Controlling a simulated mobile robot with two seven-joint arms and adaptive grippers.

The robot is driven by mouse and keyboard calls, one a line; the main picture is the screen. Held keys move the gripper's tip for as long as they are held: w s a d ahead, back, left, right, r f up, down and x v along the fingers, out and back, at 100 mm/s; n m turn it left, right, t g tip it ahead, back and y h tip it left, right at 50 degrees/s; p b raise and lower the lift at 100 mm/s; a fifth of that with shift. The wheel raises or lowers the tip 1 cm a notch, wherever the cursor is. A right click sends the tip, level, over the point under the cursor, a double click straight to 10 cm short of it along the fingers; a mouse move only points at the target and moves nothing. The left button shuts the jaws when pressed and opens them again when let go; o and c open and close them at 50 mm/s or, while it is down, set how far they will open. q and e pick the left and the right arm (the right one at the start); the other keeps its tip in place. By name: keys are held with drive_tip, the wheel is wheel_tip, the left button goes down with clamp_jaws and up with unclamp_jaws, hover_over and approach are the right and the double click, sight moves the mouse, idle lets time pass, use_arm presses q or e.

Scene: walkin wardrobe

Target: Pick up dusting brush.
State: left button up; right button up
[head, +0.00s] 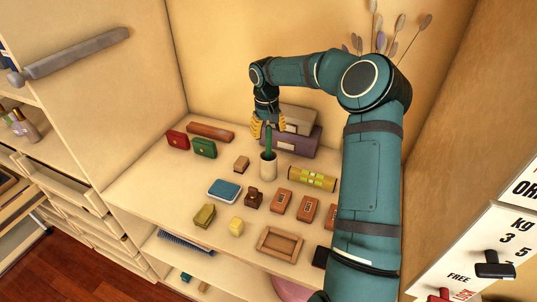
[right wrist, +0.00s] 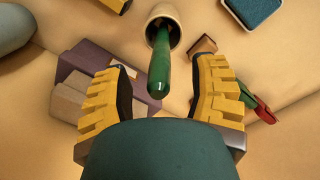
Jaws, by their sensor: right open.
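A green handle (head: 268,138), which I take to be the dusting brush, stands upright in a cream cup (head: 268,167) on the shelf; its lower end is hidden inside the cup. In the right wrist view the handle (right wrist: 159,65) points toward the camera from the cup (right wrist: 165,14). My right gripper (head: 268,127) is open above the cup, its yellow fingers on either side of the handle's top. In the right wrist view the fingers (right wrist: 160,95) show a gap on both sides of the handle. My left gripper is not in view.
Purple and beige boxes (head: 299,138) stand close behind the cup. A patterned yellow-green cylinder (head: 312,179) lies to its right, and a small tan block (head: 241,164) to its left. A blue-topped case (head: 224,190) and several small boxes are in front.

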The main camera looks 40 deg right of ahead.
sight(269, 152)
wheel_tip(269, 152, down, 2)
drive_tip(key=shift+f, duration=0.2)
clamp_jaws()
drive_tip(key=shift+r, duration=0.1)
